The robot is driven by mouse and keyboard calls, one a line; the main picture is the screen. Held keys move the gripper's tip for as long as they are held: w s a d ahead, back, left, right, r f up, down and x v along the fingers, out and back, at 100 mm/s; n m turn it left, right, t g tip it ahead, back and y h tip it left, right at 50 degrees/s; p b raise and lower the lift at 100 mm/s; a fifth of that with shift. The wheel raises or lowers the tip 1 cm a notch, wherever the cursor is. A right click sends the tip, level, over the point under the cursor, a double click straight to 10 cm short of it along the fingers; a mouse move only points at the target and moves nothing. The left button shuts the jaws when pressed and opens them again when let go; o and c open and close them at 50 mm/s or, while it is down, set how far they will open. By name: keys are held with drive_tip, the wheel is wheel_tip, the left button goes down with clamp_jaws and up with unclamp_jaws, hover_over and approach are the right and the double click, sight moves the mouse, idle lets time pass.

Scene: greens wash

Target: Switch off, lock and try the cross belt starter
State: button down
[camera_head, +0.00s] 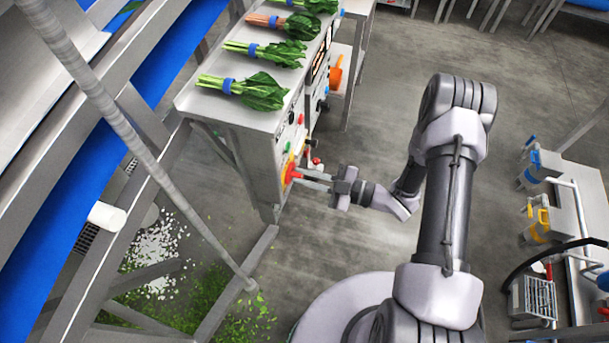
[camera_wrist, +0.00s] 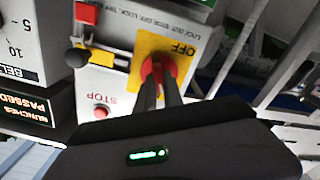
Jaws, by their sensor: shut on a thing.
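The starter panel (camera_wrist: 118,68) is on the front of the steel cabinet under the bunches of greens. Its red rotary switch (camera_wrist: 157,66) sits on a yellow plate (camera_wrist: 178,52) marked OFF; in the head view the switch (camera_head: 289,172) is partly hidden by the fingers. My gripper (camera_head: 302,176) is shut on the red switch handle, its two fingers (camera_wrist: 160,85) reaching to it from the front. A red STOP button (camera_wrist: 101,112) is on the panel beside the switch. A red padlock-like block (camera_wrist: 86,14) and a yellow piece (camera_wrist: 101,57) are on the panel too.
Bunches of greens (camera_head: 260,90) with blue bands lie on the steel top (camera_head: 190,98). Other controls and a lit display (camera_wrist: 24,108) adjoin the panel. Grey floor between is open.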

drive_tip(key=n+b, duration=0.1)
drive_tip(key=n, duration=0.3)
drive_tip(key=n+b, duration=0.1)
drive_tip(key=n, duration=0.3)
drive_tip(key=n+b, duration=0.1)
drive_tip(key=n, duration=0.2)
drive_tip(key=shift+s+f+n, duration=0.1)
drive_tip(key=shift+f+n, duration=0.15)
drive_tip(key=shift+n, duration=0.15)
idle(0.4)
drive_tip(key=c, duration=1.5)
unclamp_jaws()
drive_tip(key=p+v, duration=0.4)
drive_tip(key=v, duration=1.3)
drive_tip(key=shift+s+d+r, duration=0.1)
drive_tip(key=shift+d, duration=0.1)
